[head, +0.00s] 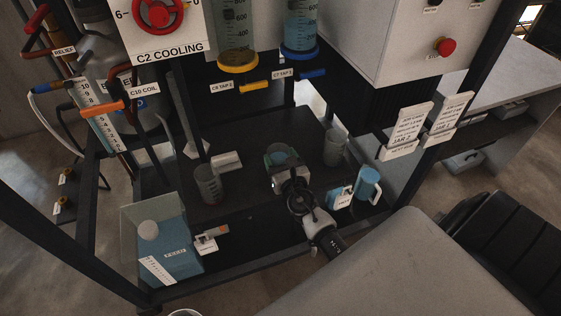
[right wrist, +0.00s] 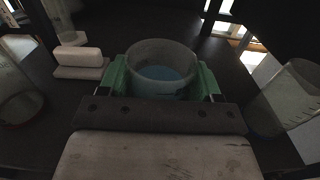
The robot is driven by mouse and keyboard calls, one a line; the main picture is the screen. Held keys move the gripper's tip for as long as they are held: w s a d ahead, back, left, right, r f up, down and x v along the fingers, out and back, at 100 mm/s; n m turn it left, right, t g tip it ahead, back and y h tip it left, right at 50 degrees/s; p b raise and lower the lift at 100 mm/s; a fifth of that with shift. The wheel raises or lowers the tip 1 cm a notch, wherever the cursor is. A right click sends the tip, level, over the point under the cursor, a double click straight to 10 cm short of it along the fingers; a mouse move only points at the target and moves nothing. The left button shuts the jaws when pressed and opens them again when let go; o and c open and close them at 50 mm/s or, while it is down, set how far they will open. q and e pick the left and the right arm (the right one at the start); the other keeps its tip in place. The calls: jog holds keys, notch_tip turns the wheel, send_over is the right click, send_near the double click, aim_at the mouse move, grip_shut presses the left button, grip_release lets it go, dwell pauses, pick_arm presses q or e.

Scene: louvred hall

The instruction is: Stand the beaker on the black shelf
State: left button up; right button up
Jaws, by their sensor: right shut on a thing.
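The beaker (head: 281,152) is clear with a little blue liquid at its bottom. It is upright over the middle of the black shelf (head: 262,125). My right gripper (head: 281,162) is shut on it, coming in from the front. In the right wrist view the beaker (right wrist: 162,66) sits between the green finger pads of the gripper (right wrist: 163,82). The beaker's base is hidden by the gripper, so I cannot tell whether it touches the shelf (right wrist: 115,28). My left gripper is not in view.
Other clear vessels stand left (head: 208,184) and right (head: 335,147) of the held beaker. A white block (head: 227,161) lies at the left. A blue jug (head: 368,186) stands front right, a blue box (head: 165,250) front left. Two graduated cylinders (head: 236,35) (head: 300,30) hang above.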

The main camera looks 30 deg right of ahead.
jog(key=shift+f, duration=0.15)
jog(key=o, duration=1.2)
jog(key=shift+c, duration=0.2)
